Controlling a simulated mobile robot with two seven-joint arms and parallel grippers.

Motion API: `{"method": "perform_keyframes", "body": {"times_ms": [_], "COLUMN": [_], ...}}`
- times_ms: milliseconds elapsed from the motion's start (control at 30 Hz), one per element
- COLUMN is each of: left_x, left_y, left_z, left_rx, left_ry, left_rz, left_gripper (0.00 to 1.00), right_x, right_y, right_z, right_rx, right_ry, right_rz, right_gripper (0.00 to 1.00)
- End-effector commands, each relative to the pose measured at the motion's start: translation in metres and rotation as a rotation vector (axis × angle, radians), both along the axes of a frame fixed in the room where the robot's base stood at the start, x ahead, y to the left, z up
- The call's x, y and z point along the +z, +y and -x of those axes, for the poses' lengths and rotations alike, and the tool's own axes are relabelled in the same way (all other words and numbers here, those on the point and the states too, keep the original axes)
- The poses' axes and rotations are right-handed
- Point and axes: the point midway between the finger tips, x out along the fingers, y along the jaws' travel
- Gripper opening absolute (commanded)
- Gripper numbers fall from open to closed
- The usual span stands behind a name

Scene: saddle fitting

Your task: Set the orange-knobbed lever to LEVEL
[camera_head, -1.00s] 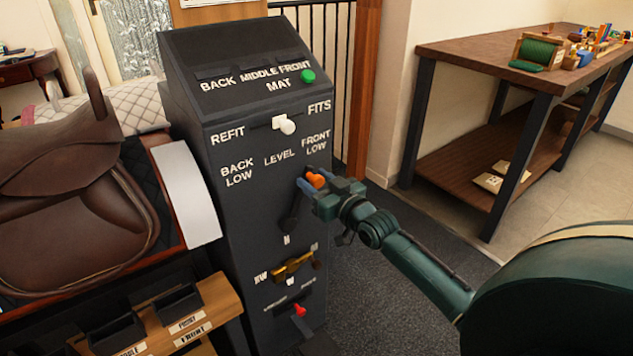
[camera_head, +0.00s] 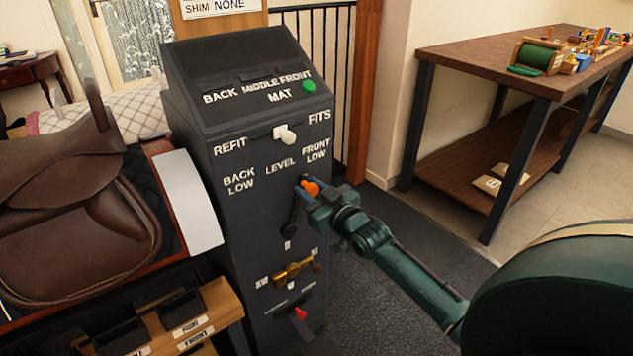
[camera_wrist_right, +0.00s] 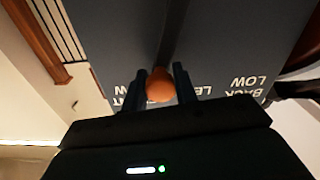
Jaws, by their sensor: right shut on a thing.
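The orange knob (camera_head: 311,188) sits at the top of a dark lever arm (camera_head: 292,222) on the front of a dark control column. The lever tilts up and to the right. The knob is below the gap between the LEVEL label (camera_head: 281,166) and the FRONT LOW label (camera_head: 316,150), nearer FRONT LOW. My right gripper (camera_head: 309,188) is shut on the knob. In the right wrist view, the knob (camera_wrist_right: 160,86) sits between the two fingers, with the labels upside down behind it. My left gripper is not in view.
Above the lever are a white knob (camera_head: 287,137) between REFIT and FITS and a green button (camera_head: 309,86). Below are a brass handle (camera_head: 293,272) and a red knob (camera_head: 299,313). A saddle (camera_head: 75,205) stands left; a workbench (camera_head: 470,60) stands right.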

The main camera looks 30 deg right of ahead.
Motion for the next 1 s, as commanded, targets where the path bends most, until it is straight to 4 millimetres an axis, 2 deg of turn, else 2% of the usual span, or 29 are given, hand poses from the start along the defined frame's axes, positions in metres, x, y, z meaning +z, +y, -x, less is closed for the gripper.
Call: {"method": "perform_keyframes", "body": {"times_ms": [33, 67, 300, 667, 700, 900, 1000], "left_x": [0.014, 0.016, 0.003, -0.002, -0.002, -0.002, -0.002], "left_y": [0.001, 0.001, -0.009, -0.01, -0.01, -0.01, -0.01], "left_z": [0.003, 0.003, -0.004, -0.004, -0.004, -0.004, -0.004], "left_rx": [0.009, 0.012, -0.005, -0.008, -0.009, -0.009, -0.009], "left_ry": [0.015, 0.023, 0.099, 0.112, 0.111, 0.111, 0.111], "left_rz": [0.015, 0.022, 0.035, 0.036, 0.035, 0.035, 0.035], "left_gripper": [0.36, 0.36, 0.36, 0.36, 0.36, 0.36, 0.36], "right_x": [0.011, 0.011, 0.009, 0.006, 0.006, 0.007, 0.007], "right_y": [0.01, 0.015, 0.041, 0.044, 0.044, 0.043, 0.043], "right_z": [0.001, 0.001, 0.004, 0.004, 0.004, 0.003, 0.003], "right_rx": [0.005, 0.005, 0.006, 0.006, 0.006, 0.004, 0.004], "right_ry": [0.0, -0.003, -0.019, -0.023, -0.023, -0.023, -0.023], "right_rz": [0.041, 0.071, 0.264, 0.292, 0.291, 0.292, 0.292], "right_gripper": [0.0, 0.0, 0.0, 0.0, 0.31, 0.47, 0.49]}}
